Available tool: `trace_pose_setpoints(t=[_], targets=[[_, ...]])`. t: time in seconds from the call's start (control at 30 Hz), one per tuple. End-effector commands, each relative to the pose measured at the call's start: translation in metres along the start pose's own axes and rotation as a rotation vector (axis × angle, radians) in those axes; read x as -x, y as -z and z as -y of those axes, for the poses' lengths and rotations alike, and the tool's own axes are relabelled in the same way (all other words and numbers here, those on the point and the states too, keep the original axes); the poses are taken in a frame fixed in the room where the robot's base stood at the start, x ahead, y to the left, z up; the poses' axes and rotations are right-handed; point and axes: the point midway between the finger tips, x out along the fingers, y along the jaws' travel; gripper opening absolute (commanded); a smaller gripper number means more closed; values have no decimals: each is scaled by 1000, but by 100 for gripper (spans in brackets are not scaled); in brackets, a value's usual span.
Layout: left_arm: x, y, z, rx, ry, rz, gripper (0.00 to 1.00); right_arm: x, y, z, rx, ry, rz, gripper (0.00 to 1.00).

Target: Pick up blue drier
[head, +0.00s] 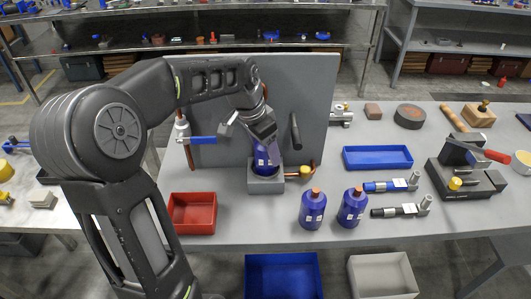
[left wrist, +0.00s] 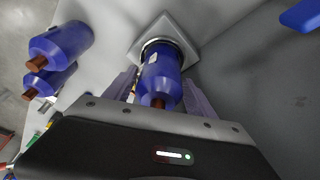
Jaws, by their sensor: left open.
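A blue drier (head: 267,160) with a white label stands upright in a grey square holder (head: 266,185) on the bench. It also shows in the left wrist view (left wrist: 163,72), with its copper end toward my gripper. My left gripper (head: 262,138) is above this drier in the head view. In the left wrist view my left gripper (left wrist: 161,88) is open, with one finger on each side of the drier; contact is not clear. Two more blue driers with copper tops, one left (head: 313,209) and one right (head: 352,208), stand near the bench's front edge. My right gripper is not in view.
A grey upright panel (head: 310,100) stands close behind the holder. A blue-handled valve (head: 203,140) and a red bin (head: 192,213) are to the left. A blue tray (head: 378,157), hand tools (head: 400,211) and a vise (head: 467,180) are to the right.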

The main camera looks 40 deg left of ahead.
Motion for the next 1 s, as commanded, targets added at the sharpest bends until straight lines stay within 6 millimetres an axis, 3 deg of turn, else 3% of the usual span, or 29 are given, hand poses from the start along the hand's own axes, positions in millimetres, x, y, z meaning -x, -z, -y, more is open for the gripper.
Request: trace_pose_setpoints(t=[0.63, 1.0], targets=[[-3, 0, 0, -1, 0, -1, 64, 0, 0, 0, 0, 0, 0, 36], [-2, 0, 0, -1, 0, -1, 33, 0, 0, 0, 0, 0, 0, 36]])
